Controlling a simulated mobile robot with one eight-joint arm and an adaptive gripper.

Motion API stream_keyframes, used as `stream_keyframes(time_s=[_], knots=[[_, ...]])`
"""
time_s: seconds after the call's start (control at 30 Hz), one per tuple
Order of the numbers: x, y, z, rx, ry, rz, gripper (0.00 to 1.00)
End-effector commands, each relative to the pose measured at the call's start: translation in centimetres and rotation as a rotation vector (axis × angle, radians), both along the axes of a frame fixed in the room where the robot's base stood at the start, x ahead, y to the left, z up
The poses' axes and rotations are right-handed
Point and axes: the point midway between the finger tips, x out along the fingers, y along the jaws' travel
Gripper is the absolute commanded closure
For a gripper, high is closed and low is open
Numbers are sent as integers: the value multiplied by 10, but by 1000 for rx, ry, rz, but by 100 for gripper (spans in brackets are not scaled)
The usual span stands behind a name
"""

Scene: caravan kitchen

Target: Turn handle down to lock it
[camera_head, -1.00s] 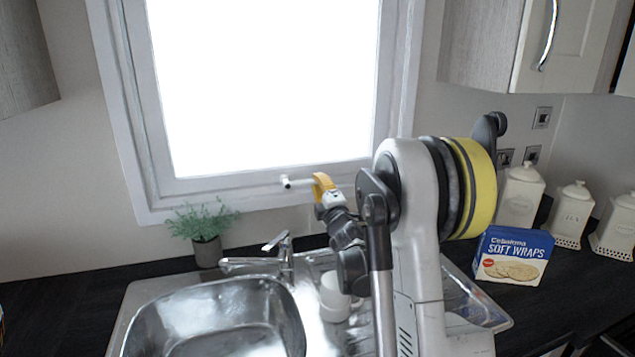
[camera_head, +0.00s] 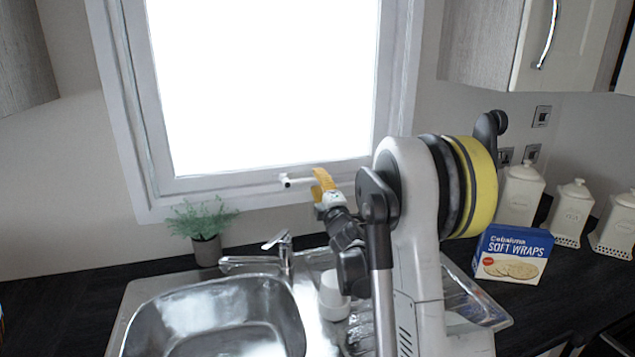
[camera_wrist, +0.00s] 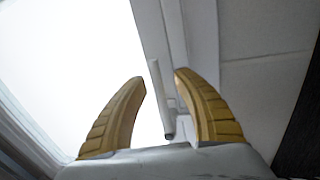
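The window handle (camera_head: 298,181) is a pale bar on the lower window frame, lying roughly level in the head view. My gripper (camera_head: 318,179) is at its right end, with yellow fingers. In the wrist view the handle (camera_wrist: 161,103) shows as a bar between my two yellow fingers, and my gripper (camera_wrist: 160,76) is open around its line. The fingers look apart from the bar, but I cannot tell how deep it sits between them.
Below are a tap (camera_head: 270,258), a sink (camera_head: 215,310), a white cup (camera_head: 333,297) and a potted plant (camera_head: 206,249). A wraps box (camera_head: 512,254) and canisters (camera_head: 520,195) stand at the right. Wall cupboards (camera_head: 500,45) hang above them.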

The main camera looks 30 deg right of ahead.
Motion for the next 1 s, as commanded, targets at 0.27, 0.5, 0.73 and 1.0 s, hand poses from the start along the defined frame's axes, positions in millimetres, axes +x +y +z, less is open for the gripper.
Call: stream_keyframes(time_s=[0.27, 0.5, 0.73, 1.0], knots=[[-51, 15, -9, -2, 1, -1, 64], [-95, 27, -18, 0, 0, -1, 64], [-110, 32, -21, 0, 0, 0, 64], [-110, 32, -21, 0, 0, 0, 64]])
